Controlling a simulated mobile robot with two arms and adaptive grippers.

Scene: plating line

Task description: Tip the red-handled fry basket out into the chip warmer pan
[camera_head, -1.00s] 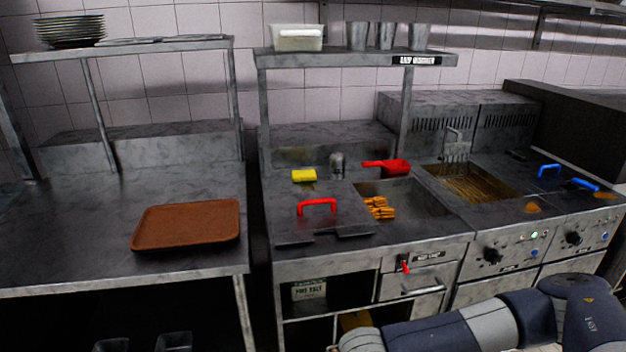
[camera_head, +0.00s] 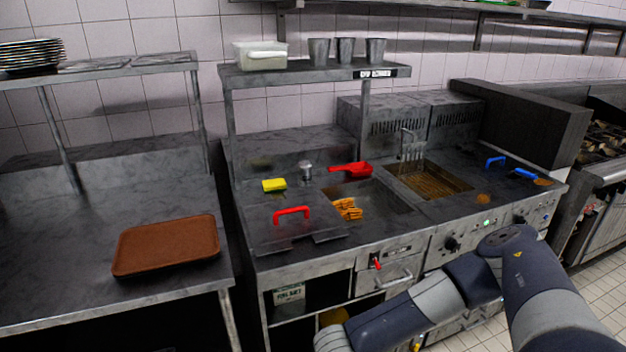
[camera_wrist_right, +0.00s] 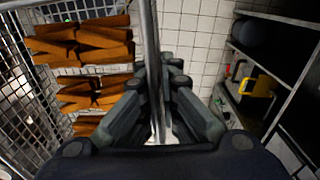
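A wire fry basket (camera_wrist_right: 80,85) with several orange-brown chips in it fills the left of the right wrist view. My right gripper (camera_wrist_right: 158,85) is shut around a grey metal bar beside it, apparently the basket's handle; no red grip shows there. In the head view my right forearm comes in from the right, and its gripper and the basket are below the picture. The chip warmer pan (camera_head: 385,197) is sunk in the counter, with a small pile of chips (camera_head: 348,209) at its left. A red scoop (camera_head: 352,169) lies at its back edge. My left gripper is out of view.
A lid with a red handle (camera_head: 291,213) lies left of the pan. A yellow sponge (camera_head: 274,185) and a shaker (camera_head: 305,170) stand behind it. The fryer well (camera_head: 432,182) and blue handles (camera_head: 510,168) are to the right. A brown tray (camera_head: 168,245) lies on the left table.

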